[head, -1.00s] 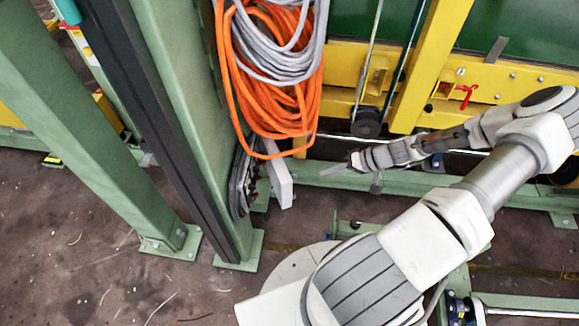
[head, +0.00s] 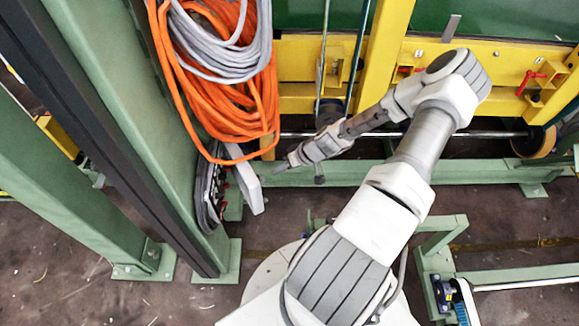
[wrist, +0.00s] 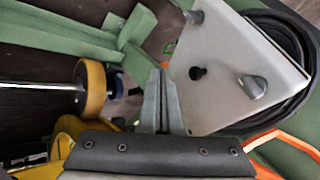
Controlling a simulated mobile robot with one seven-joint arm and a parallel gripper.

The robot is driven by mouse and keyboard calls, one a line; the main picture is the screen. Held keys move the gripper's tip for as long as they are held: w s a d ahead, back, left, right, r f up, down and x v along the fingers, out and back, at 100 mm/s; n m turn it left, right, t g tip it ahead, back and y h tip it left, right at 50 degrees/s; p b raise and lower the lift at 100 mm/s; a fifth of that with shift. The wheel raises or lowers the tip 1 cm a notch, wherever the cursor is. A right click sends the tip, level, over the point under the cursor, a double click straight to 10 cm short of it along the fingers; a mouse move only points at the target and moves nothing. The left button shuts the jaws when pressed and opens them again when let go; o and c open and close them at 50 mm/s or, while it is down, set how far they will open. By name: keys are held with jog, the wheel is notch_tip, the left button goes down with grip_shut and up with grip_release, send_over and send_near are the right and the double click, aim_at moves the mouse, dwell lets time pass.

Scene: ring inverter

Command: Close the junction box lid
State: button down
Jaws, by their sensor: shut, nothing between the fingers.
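The junction box lid, a white panel (head: 246,182), stands out at an angle from the side of the green post, low beneath the hanging cables. In the wrist view a pale flat plate (wrist: 225,92), which looks like the lid, carries metal knobs and a dark round fitting. My gripper (head: 280,168) is shut and empty, just right of the lid in the head view. In the wrist view its closed fingers (wrist: 161,76) are beside the plate's left edge; I cannot tell whether they touch. The box interior is mostly hidden.
Orange cable (head: 226,118) and grey cable (head: 222,50) hang just above the lid. The green post (head: 130,120) rises at left. A yellow frame (head: 380,60) and a low green beam (head: 370,174) stand behind my arm.

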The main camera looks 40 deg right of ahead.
jog(key=shift+w+a+r, duration=0.1)
jog(key=shift+w+a, duration=0.05)
jog(key=shift+a, duration=0.85)
jog(key=shift+w+a+r, duration=0.1)
jog(key=shift+a, duration=0.85)
jog(key=shift+a, duration=0.1)
